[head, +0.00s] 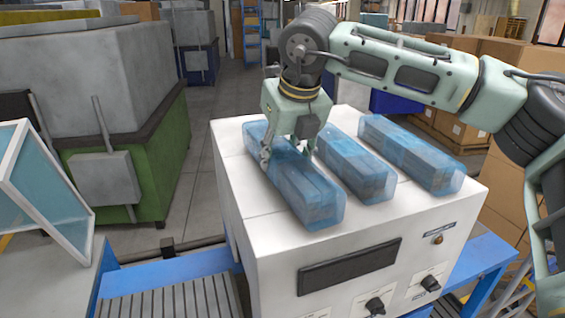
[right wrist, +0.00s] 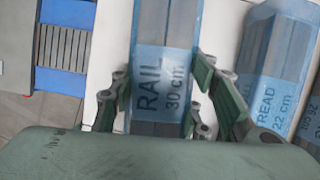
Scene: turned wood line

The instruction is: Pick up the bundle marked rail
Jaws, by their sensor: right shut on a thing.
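Three blue-wrapped bundles lie side by side on a white machine top. The leftmost bundle (head: 310,192) reads "RAIL 30 cm" in the right wrist view (right wrist: 166,60). My right gripper (head: 285,150) comes down on it from above, and its fingers are shut on the bundle's two sides. The fingers also show on both sides of the rail bundle in the right wrist view (right wrist: 160,98). The bundle appears to rest on the white top; I cannot tell any gap beneath it. My left gripper is not in view.
The middle bundle (head: 355,165) reads "READ 22 cm", its first letters possibly hidden, in the right wrist view (right wrist: 275,65). A third bundle (head: 410,153) lies to its right. The white machine (head: 250,225) has knobs on its front. A blue-framed roller conveyor (head: 180,275) runs beside it. A framed pane (head: 45,190) stands at left.

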